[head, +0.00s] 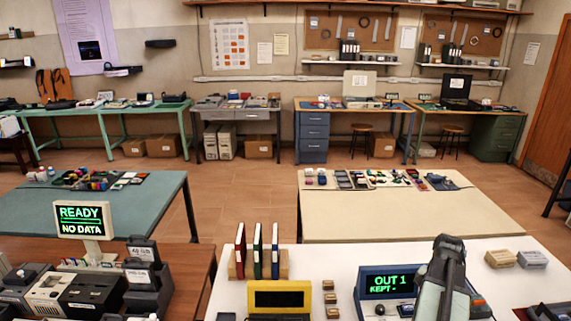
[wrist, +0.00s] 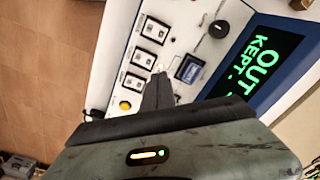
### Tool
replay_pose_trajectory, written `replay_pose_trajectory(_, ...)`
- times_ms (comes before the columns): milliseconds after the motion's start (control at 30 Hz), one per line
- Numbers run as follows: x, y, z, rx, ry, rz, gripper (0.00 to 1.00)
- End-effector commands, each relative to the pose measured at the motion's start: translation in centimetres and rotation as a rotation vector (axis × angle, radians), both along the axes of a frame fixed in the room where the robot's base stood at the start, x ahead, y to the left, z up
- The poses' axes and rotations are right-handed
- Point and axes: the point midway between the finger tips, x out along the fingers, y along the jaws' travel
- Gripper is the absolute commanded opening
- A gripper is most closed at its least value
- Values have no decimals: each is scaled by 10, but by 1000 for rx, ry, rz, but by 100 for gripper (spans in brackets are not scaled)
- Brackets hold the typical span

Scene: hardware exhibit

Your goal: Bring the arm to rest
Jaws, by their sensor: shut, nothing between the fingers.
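My arm (head: 445,275) rises at the front right in the head view, in front of the white table. It covers the right part of a blue-framed console (head: 364,291) whose green text reads "OUT 1 KEPT". In the wrist view, my gripper (wrist: 160,82) is shut, with its dark fingers together and empty. The fingers point at the console's pale panel (wrist: 184,38), over or near its switches; I cannot tell whether they touch it. The console's screen (wrist: 262,62) is at the right of that view.
A yellow-framed device (head: 280,298) and upright binders (head: 258,255) stand left of the console. Small boxes (head: 500,258) lie to its right. A sign reading "READY NO DATA" (head: 81,218) stands at the left. Bare tabletop (head: 325,262) shows between binders and console.

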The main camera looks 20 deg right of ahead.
Motion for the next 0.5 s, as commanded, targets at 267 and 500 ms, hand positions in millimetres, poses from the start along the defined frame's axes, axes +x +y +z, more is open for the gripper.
replay_pose_trajectory(267, 138, 209, 0, 0, 0, 458, 0)
replay_pose_trajectory(500, 166, 391, 1, -1, -1, 892, 0)
